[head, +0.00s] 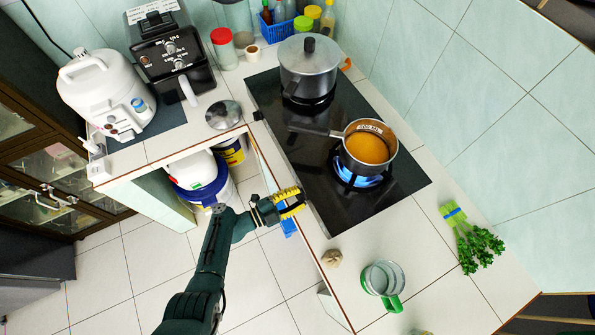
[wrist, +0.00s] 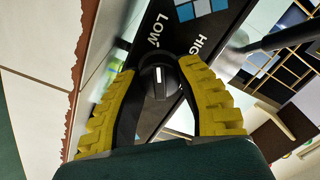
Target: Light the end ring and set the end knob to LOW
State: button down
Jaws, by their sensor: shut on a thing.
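The black cooktop (head: 275,120) has a ring at its near end with a blue flame (head: 362,180) burning under a saucepan (head: 366,148) of orange liquid. My gripper (head: 291,202) is at the cooktop's front edge, beside that ring. In the wrist view its yellow fingers (wrist: 160,95) are closed on both sides of the round black end knob (wrist: 157,82). The knob's white mark points up the picture, roughly towards the printed word LOW (wrist: 157,28). The word HIGH (wrist: 198,45) is to its right. In the head view my gripper hides the knob.
A lidded pot (head: 308,70) stands on the far ring. A green-handled mug (head: 384,282), a small brown lump (head: 332,258) and a bunch of greens (head: 476,240) lie on the counter to the right. A round metal lid (head: 223,114) is on the left.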

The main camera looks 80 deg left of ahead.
dwell(0.4)
jog(key=c, duration=0.6)
grip_release()
jog(key=shift+w, duration=0.1)
jog(key=v, duration=1.2)
jog(key=shift+d, duration=0.1)
